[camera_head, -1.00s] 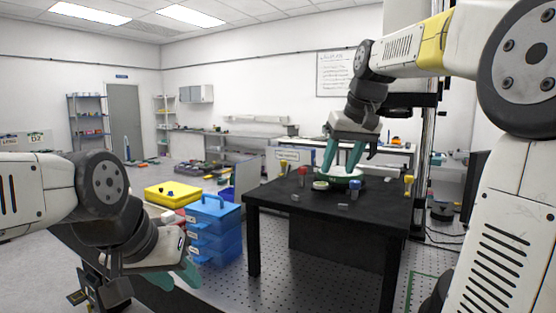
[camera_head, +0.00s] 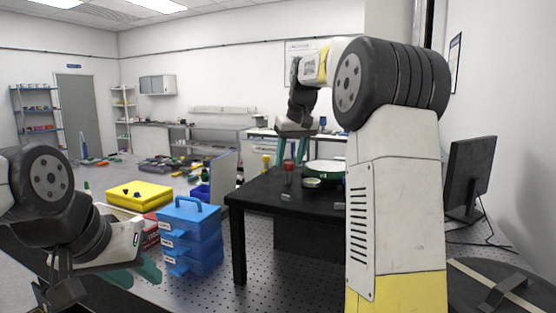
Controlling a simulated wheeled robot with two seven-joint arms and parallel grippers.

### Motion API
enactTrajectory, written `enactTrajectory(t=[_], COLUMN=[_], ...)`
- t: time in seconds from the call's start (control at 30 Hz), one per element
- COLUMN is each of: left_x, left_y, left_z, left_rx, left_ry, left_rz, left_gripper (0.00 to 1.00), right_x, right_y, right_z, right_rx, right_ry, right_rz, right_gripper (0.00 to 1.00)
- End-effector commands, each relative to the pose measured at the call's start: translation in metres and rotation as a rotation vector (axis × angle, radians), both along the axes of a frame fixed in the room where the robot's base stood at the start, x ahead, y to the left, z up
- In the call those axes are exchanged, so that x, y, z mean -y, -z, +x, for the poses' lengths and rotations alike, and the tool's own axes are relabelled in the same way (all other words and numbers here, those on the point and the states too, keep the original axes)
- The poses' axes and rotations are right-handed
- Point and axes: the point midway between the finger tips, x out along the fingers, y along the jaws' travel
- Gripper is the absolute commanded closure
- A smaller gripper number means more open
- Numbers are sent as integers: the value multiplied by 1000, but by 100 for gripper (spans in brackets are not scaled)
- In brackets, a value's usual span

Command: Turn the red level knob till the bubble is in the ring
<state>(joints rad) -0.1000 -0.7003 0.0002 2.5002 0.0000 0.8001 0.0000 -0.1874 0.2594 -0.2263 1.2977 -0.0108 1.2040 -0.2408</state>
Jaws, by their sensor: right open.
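The red level knob (camera_head: 289,173) stands upright on the black table (camera_head: 262,196), near its left part. My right gripper (camera_head: 292,160) is open, with its two green fingers pointing down. In the picture they are to either side of the knob's top; I cannot tell whether they are around it or behind it. A small round pale-green piece (camera_head: 311,183), perhaps the level, sits right of the knob. Its bubble and ring are too small to make out. My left gripper (camera_head: 137,272) is low at the left, away from the table, and its opening is unclear.
A green-rimmed round plate (camera_head: 325,168) lies on the table behind the small round piece. A yellow knob (camera_head: 266,161) stands further back. Blue stacked boxes (camera_head: 190,235) and a yellow case (camera_head: 138,195) are left of the table. A dark monitor (camera_head: 469,178) stands at the right.

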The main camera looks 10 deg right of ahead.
Motion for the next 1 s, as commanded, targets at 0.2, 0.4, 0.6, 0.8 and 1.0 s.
enactTrajectory(t=[0.2, 0.4, 0.6, 0.8, 1.0], left_x=[0, 0, 0, 0, 0], left_y=[0, 0, 0, 0, 0], left_z=[0, 0, 0, 0, 0], left_rx=[0, 0, 0, 0, 0], left_ry=[0, 0, 0, 0, 0], left_rz=[0, 0, 0, 0, 0], left_gripper=[64, 64, 64, 64, 64], right_x=[0, 0, 0, -1, -3], right_y=[8, 7, 7, 7, 7], right_z=[3, 3, 3, 3, 2], right_rx=[1, 1, 1, 0, -1], right_ry=[0, 0, 0, 13, 163], right_rz=[0, 0, 0, -1, -1], right_gripper=[52, 60, 99, 100, 100])
